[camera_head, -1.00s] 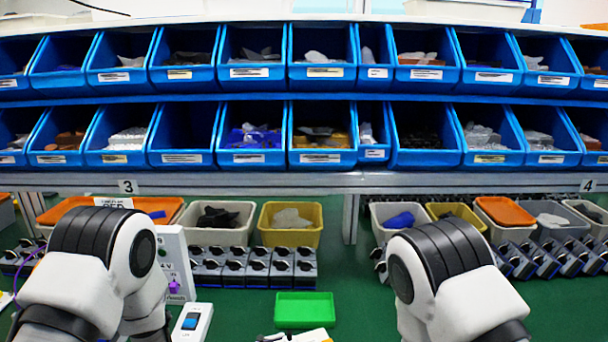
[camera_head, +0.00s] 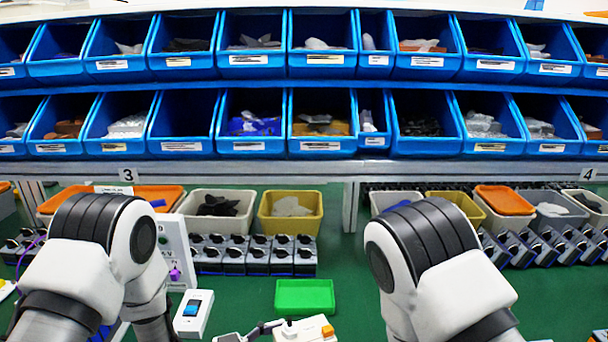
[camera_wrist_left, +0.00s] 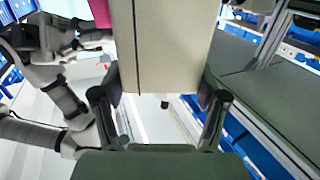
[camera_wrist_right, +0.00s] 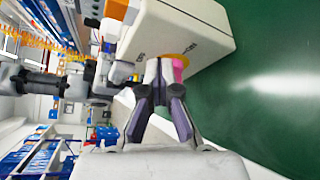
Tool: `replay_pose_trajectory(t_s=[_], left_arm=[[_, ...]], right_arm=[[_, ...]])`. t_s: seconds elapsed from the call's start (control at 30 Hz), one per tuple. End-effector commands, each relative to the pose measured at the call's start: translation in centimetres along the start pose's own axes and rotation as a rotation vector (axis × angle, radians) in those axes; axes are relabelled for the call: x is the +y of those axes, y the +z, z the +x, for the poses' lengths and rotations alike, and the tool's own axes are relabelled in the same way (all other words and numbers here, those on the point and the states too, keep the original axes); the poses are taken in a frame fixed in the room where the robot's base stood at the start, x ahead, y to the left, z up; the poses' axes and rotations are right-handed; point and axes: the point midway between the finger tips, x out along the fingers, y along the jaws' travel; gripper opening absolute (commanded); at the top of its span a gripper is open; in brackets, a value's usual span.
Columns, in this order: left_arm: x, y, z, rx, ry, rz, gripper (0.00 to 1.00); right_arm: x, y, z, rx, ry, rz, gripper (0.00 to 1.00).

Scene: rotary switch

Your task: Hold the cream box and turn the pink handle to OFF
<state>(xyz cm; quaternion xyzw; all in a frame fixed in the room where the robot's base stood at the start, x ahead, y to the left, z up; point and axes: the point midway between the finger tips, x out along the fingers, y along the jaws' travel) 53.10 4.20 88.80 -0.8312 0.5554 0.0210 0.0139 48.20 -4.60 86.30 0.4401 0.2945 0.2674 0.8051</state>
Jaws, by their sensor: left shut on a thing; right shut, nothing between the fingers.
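The cream box (camera_wrist_left: 172,45) fills the gap between the fingers of my left gripper (camera_wrist_left: 160,102), which is shut on it. In the head view only the box's top (camera_head: 300,331) shows at the bottom edge, with an orange part on it. In the right wrist view the box (camera_wrist_right: 188,32) shows a face with dark lettering and a yellow ring around the pink handle (camera_wrist_right: 179,72). My right gripper (camera_wrist_right: 161,76) is shut and empty, its fingertips at the handle and partly covering it. I cannot tell whether they touch it.
A green tray (camera_head: 305,296) lies just behind the box. A white block with a blue rocker switch (camera_head: 193,312) and a grey panel with a purple knob (camera_head: 176,272) stand to the left. Rows of dark switch units and bins line the back.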

Motion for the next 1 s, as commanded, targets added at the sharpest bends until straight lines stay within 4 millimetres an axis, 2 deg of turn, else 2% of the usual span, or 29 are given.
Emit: replay_pose_trajectory(t_s=[0.57, 0.67, 0.77, 0.8, 0.87, 1.0], left_arm=[[0.0, 0.0, 0.0, 0.001, 0.0, 0.0, 0.03], [0.0, 0.0, 0.0, 0.001, 0.0, 0.0, 0.03], [0.0, 0.0, 0.0, 0.001, 0.0, 0.0, 0.03], [0.0, 0.0, 0.0, 0.001, 0.0, 0.0, 0.03], [0.0, 0.0, 0.0, 0.001, 0.0, 0.0, 0.03], [0.0, -0.1, 0.0, 0.001, 0.0, 0.0, 0.03]], right_arm=[[0.2, 0.6, -0.4, 0.002, 0.0, 0.001, 0.0], [1.1, 0.6, -0.4, 0.005, 0.04, 0.004, 0.0], [3.2, 0.2, -0.7, 0.033, 0.167, 0.041, 0.0], [3.2, -0.1, -1.3, 0.043, 0.227, 0.102, 0.0], [2.3, -0.8, -2.6, 0.048, 0.292, 0.211, 0.0], [-1.5, -2.3, -5.0, 0.026, 0.308, 0.397, 0.0]])
